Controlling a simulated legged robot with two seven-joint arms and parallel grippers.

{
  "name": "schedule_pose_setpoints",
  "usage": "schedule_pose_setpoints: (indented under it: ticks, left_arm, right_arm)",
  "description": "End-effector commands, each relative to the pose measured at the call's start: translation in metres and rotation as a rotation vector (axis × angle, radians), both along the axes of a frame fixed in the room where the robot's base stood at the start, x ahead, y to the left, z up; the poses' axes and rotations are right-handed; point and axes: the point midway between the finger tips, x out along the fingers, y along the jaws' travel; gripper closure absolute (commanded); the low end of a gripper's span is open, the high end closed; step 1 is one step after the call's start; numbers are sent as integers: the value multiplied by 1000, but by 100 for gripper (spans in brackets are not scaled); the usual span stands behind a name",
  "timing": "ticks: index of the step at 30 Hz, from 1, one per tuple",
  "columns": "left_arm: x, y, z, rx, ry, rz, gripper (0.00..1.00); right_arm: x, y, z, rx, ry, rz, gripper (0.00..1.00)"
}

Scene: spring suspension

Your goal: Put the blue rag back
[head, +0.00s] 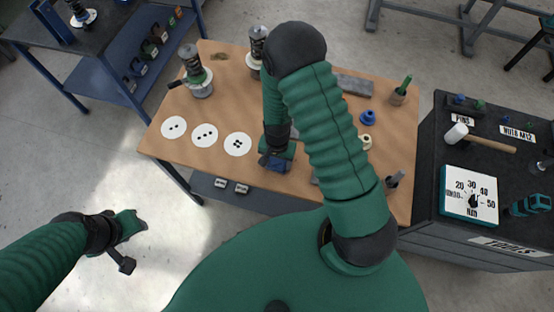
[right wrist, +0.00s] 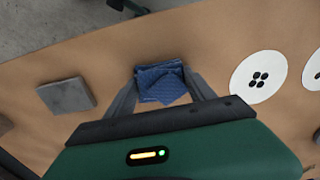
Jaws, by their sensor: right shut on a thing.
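The blue rag (right wrist: 160,82) is a small folded cloth near the front edge of the wooden table (head: 210,165). My right gripper (right wrist: 162,92) is shut on it, with one finger on each side. In the head view the rag (head: 275,163) shows partly under my right gripper (head: 277,155), right of the white discs. I cannot tell whether the rag touches the table top. My left gripper (head: 128,245) is out over the floor at the lower left, away from the table. Its fingers are too unclear to tell open from shut.
White dotted discs (head: 238,144) lie left of the rag. Spring assemblies (head: 198,80) stand at the table's back left. A grey block (right wrist: 66,95) lies near the rag. Blue parts (head: 367,118) and a green-handled tool (head: 403,85) are at the right. A dark tool cabinet (head: 433,190) stands beside the table.

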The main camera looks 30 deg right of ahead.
Motion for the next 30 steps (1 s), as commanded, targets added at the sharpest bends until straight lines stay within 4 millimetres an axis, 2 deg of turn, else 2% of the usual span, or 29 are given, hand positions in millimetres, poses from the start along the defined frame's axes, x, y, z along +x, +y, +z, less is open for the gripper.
schedule_pose_setpoints:
  ticks: [6, 7, 12, 20, 23, 26, 30]
  left_arm:
    - [0, 0, -2, 0, 0, 0, 64]
    - [0, 0, -2, 0, 0, 0, 64]
    - [0, 0, -2, 0, 0, 0, 64]
    - [0, 0, -1, 0, 0, 0, 64]
    - [0, 0, -1, 0, 0, 0, 64]
    - [0, 0, -2, 0, 0, 0, 64]
    - [0, 0, -2, 0, 0, 0, 64]
  right_arm:
    - [0, 0, -2, 0, 0, 0, 75]
    - [0, 0, -2, 0, 0, 0, 36]
    - [0, 0, -1, 0, 0, 0, 15]
    - [0, 0, -1, 0, 0, 0, 15]
    - [1, 0, 5, 0, -1, 0, 15]
    - [1, 0, 23, -1, -5, 1, 15]
    - [2, 0, 61, -1, -8, 1, 15]
